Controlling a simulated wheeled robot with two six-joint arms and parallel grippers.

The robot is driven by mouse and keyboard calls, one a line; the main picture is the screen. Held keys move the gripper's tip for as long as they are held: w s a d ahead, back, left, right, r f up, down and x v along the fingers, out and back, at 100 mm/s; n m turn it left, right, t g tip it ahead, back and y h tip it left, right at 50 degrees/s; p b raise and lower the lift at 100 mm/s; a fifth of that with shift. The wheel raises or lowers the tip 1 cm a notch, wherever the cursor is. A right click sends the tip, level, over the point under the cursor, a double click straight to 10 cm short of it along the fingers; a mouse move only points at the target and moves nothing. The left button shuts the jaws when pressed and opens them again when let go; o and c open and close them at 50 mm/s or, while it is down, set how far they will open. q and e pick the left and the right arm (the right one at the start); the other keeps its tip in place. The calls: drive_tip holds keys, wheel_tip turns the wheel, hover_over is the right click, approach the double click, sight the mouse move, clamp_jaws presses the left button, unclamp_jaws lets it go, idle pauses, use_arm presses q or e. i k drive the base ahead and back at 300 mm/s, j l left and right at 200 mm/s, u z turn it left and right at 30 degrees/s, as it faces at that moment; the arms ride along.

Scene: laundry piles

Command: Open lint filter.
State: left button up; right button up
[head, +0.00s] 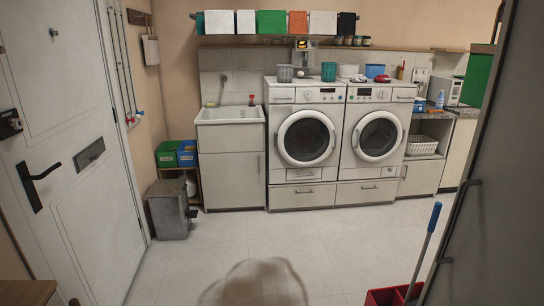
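Two white front-loading machines stand side by side against the far wall: a left machine (283,118) and a right machine (346,128). Both round doors look shut. Low on the left machine is a narrow panel (301,174) with a dark handle slot. Low at the right of the other machine is a small square flap (387,171). Both look shut. I cannot tell from here which part is the lint filter. Neither of my grippers is in view.
Open tiled floor (270,240) lies before the machines. A white sink cabinet (231,175) stands left of them, with a grey bin (170,210) nearer the door. A red mop bucket (385,297) with a blue-handled mop (424,250) stands front right.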

sight(309, 172)
drive_tip(key=i+j+u, duration=0.1)
drive_tip(key=i, duration=0.9)
drive_tip(key=i+j+u, duration=0.15)
drive_tip(key=i, duration=0.85)
